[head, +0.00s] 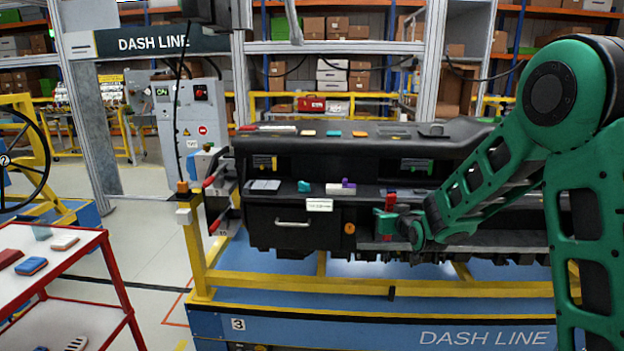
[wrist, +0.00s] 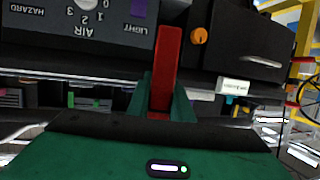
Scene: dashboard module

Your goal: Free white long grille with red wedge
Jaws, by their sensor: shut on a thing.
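My gripper (head: 388,220) is shut on the red wedge (head: 390,197) at the front of the dashboard, right of the orange knob. In the wrist view, the red wedge (wrist: 166,65) stands long and narrow between the green fingers of my gripper (wrist: 165,98). I cannot tell how the pale piece is held. The wedge appears apart from it.
The black dashboard (head: 350,150) rests on a yellow frame (head: 300,285). A teal piece (head: 304,186) and a white label (head: 319,205) are left of my gripper. The drawer handle (head: 292,223) and orange knob (head: 349,229) stick out. A red-framed cart (head: 115,280) stands at left.

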